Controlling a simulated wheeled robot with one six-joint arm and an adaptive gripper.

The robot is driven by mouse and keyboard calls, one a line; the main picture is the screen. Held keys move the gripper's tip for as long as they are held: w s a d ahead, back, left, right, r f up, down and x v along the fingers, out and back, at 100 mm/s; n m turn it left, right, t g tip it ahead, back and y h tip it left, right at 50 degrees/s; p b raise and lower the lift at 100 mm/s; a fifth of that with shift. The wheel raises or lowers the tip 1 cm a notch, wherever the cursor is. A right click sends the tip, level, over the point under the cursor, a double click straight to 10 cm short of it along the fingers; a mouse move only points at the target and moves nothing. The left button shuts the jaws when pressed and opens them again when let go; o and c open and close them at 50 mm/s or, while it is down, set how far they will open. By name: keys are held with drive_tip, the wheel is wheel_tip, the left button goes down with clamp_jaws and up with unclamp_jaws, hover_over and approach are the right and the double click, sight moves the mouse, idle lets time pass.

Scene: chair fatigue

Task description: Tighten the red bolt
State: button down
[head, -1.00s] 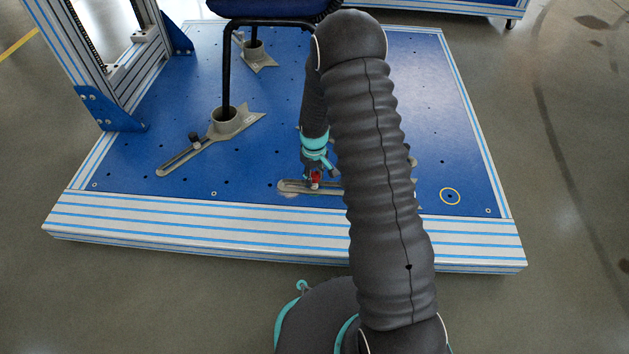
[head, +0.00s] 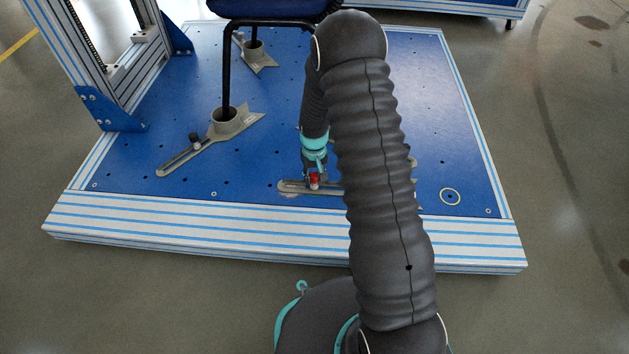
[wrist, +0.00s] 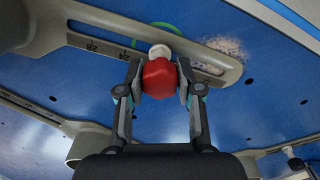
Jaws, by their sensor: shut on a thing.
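The red bolt (wrist: 160,79) has a red knob-like head and a pale base. It sits at the slotted grey clamp bar (wrist: 207,62). In the head view the red bolt (head: 314,181) is small, near the front edge of the blue platform, on the grey bar (head: 293,187). My gripper (wrist: 160,84) has one finger on each side of the red head and is shut on it. In the head view my gripper (head: 314,172) points down over the bolt. My arm hides the right part of the bar.
The blue platform (head: 250,165) has a striped front edge (head: 200,225). Other grey clamps (head: 190,150) hold black chair legs (head: 226,70) to the left and behind. The platform's right side is mostly clear.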

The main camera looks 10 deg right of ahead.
drive_tip(key=m, duration=0.3)
drive_tip(key=shift+m, duration=0.4)
drive_tip(key=c, duration=0.8)
unclamp_jaws()
drive_tip(key=shift+o, duration=0.2)
drive_tip(key=n, duration=0.4)
drive_tip(key=shift+n, duration=2.1)
